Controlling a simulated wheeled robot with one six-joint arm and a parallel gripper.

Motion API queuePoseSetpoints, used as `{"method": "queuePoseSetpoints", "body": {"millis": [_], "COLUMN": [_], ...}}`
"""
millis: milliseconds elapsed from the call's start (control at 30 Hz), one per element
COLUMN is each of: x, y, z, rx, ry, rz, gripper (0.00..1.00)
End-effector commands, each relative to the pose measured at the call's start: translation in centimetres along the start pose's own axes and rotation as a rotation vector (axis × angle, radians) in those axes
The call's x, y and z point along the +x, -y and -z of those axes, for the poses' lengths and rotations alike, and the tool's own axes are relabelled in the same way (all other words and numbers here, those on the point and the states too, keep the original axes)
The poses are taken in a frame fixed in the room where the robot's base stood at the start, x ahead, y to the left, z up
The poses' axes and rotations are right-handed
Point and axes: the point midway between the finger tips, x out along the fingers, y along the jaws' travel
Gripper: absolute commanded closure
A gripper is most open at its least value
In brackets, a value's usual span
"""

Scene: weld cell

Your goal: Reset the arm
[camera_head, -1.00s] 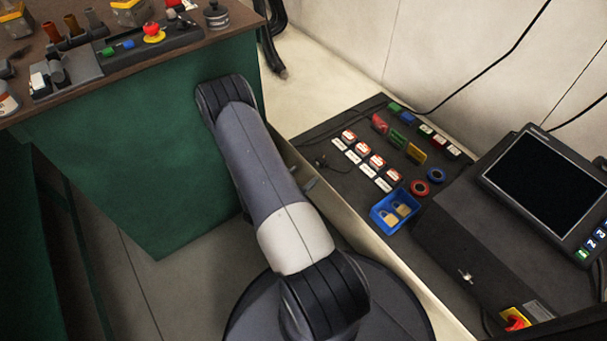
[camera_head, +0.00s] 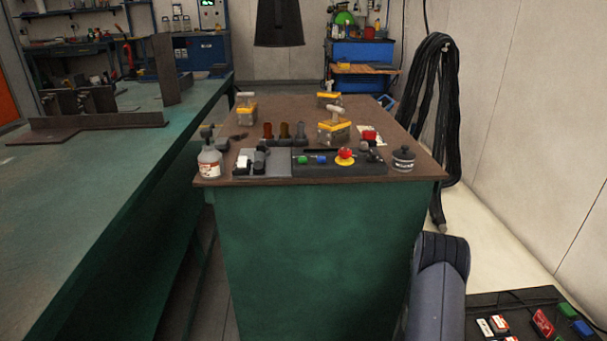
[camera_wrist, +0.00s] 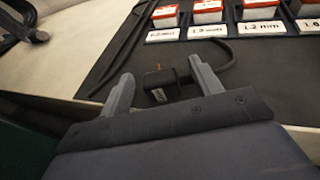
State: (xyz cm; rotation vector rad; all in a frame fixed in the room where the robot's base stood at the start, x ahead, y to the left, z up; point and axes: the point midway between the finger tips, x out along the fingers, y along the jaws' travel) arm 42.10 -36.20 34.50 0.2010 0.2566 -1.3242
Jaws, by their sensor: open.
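My gripper (camera_wrist: 158,74) shows in the wrist view with its two grey fingers spread apart. A small black block with a cable (camera_wrist: 160,88) lies between and beyond the fingers, by the edge of a dark mat (camera_wrist: 150,55). I cannot tell whether the fingers touch it, but they are not closed on it. In the head view only part of my arm (camera_head: 437,300) shows at the lower right; the gripper is out of that view.
White labels (camera_wrist: 208,32) and red-white boxes (camera_wrist: 208,8) sit on the mat. A green bench with a brown top (camera_head: 320,245) stands ahead, carrying a spray bottle (camera_head: 210,162) and a button panel (camera_head: 340,164). Black hoses (camera_head: 432,110) hang at the right wall.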

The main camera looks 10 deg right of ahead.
Motion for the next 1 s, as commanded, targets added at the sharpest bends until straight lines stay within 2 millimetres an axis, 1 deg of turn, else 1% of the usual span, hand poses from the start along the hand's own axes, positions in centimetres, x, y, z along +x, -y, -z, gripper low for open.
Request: {"method": "queuePoseSetpoints", "body": {"millis": [33,100,233,400,667,767,867,1000], "x": [-0.6,-0.9,-1.1,-1.3,-1.3,-1.2,-0.9,-0.3], "y": [-0.2,-0.2,-0.2,-0.2,-0.2,-0.1,-0.1,-0.1], "z": [-1.6,-2.3,-3.1,-3.4,-3.4,-3.1,-2.2,-0.1], "rx": [0.000,-0.001,-0.001,-0.001,-0.001,-0.001,-0.002,-0.001], "ry": [0.002,0.001,0.001,0.001,0.001,0.001,0.000,0.000], "rz": [-0.004,-0.004,-0.004,-0.004,-0.003,-0.003,-0.003,-0.003], "gripper": [0.39,0.39,0.39,0.39,0.39,0.39,0.39,0.39]}}
